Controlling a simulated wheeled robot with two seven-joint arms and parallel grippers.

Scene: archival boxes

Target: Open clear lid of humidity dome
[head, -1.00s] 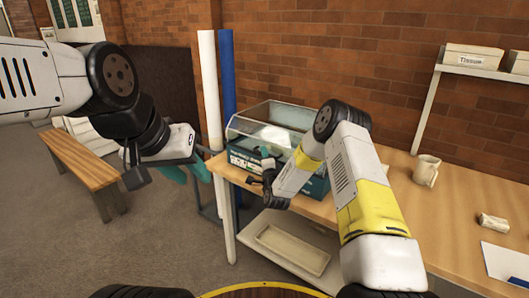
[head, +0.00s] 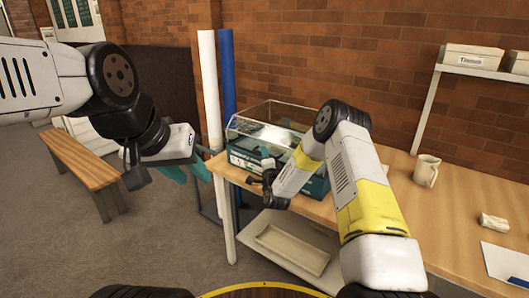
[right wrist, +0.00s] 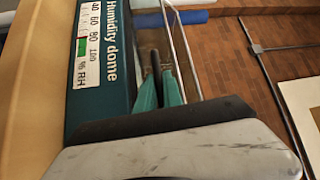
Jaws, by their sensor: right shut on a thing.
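The humidity dome is a dark teal box (head: 316,187) on the wooden table, with a clear lid (head: 285,114) above it. In the right wrist view its labelled front (right wrist: 110,75) carries a humidity scale, and the clear lid (right wrist: 186,50) runs alongside. My right gripper (head: 267,153) is at the front of the dome. In the right wrist view its green fingers (right wrist: 158,88) are shut on a thin dark piece (right wrist: 155,62) at the lid's front edge, apparently the lid's handle. My left gripper (head: 187,172) hangs left of the table, empty, its fingers apart.
A white post (head: 207,90) and a blue post (head: 228,80) stand at the table's left end. A mug (head: 426,171) and a small roll (head: 493,221) are on the right. A pale tray (head: 292,250) lies on the lower shelf. A bench (head: 85,160) stands at left.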

